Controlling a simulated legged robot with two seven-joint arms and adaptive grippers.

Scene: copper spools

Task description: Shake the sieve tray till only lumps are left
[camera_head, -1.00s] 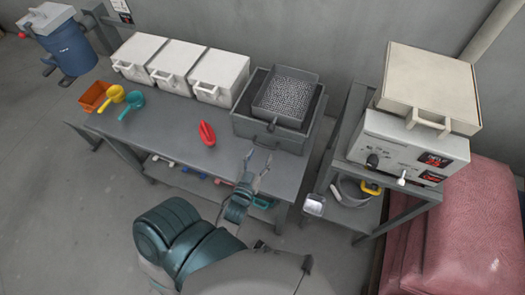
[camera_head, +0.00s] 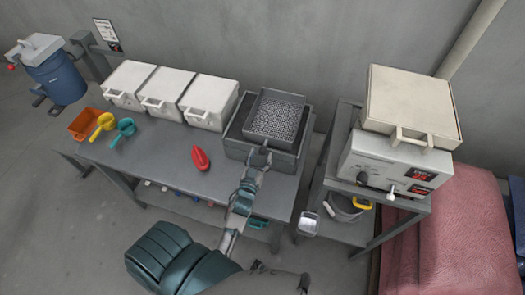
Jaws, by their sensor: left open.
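The sieve tray (camera_head: 275,117) is a dark square pan with a speckled mesh floor. It sits on top of a grey box (camera_head: 236,149) at the right end of the table, with its short handle toward me. Any lumps or powder on the mesh are too small to tell apart from it. My left gripper (camera_head: 258,159) is at the front of the box, by the tray's handle, with its fingers apart. The fingers cover most of the handle, and I cannot tell whether they touch it. My right gripper is not in view.
Three white lidded bins (camera_head: 166,93) line the table's back. A red scoop (camera_head: 200,158), yellow and teal scoops (camera_head: 123,133) and an orange bin (camera_head: 84,124) are on the grey table (camera_head: 160,164). A machine with dials (camera_head: 385,165) stands on a stand at right.

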